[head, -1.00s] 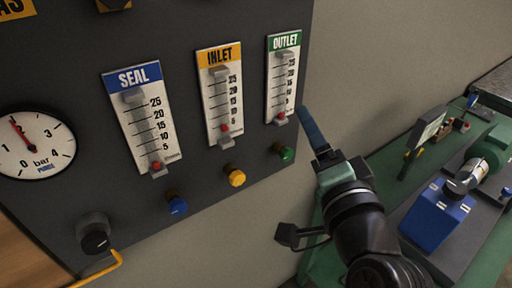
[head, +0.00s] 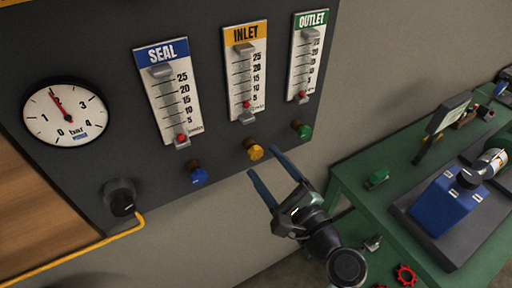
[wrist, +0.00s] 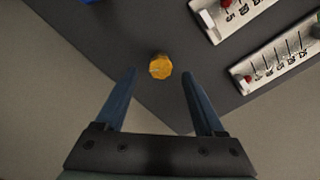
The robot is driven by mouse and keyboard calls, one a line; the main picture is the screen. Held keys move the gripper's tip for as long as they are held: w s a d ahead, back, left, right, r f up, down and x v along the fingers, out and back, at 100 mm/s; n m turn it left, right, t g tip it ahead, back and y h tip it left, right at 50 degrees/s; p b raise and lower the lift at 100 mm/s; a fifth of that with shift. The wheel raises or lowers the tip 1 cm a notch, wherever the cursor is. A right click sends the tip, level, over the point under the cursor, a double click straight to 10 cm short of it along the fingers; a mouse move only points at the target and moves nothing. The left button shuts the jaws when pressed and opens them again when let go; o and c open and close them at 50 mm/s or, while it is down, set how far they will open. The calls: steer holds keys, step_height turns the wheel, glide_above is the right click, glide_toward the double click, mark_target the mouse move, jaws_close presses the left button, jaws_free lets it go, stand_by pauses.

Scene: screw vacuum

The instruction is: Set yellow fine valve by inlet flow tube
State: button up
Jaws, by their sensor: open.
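The yellow valve knob (head: 255,152) sits on the dark panel below the INLET flow tube (head: 246,75). The red float (head: 247,104) in that tube is low, near or below the 5 mark. In the wrist view the yellow knob (wrist: 160,66) lies ahead of my fingertips, roughly midway between them. My gripper (head: 264,162) is open and empty, below and to the right of the knob, apart from it. In the wrist view my gripper (wrist: 160,73) shows two blue fingers spread wide.
A blue knob (head: 198,175) under SEAL and a green knob (head: 302,130) under OUTLET flank the yellow one. A pressure gauge (head: 65,112) reads about 2 bar. A green bench (head: 372,208) stands right.

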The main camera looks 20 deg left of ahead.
mark_target(258, 156)
steer(key=shift+x, duration=2.4)
jaws_close()
